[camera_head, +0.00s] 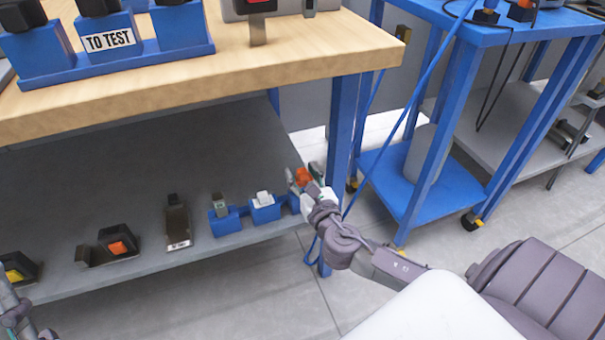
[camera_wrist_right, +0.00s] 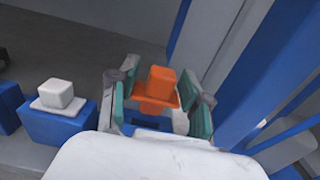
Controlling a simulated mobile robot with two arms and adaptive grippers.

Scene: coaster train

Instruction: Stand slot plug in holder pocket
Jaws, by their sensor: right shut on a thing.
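The orange slot plug (camera_wrist_right: 161,83) has a blocky top, a wider flange and a short part below it. My right gripper (camera_wrist_right: 158,98) is shut on the plug, with a green-padded finger on each side. In the head view the right gripper (camera_head: 306,178) and the orange plug (camera_head: 303,174) are at the right end of the lower shelf. A blue holder (camera_wrist_right: 150,123) with a dark pocket shows just below the plug. How far the plug's lower end is from the pocket is hidden. Only a piece of my left arm shows at the lower left edge.
To the left on the grey shelf (camera_head: 130,200) stand a blue holder with a white plug (camera_head: 264,198), one with a grey plug (camera_head: 220,204), and several other parts. A blue table leg (camera_head: 343,125) is close right of the gripper. The wooden tabletop (camera_head: 300,45) overhangs the shelf.

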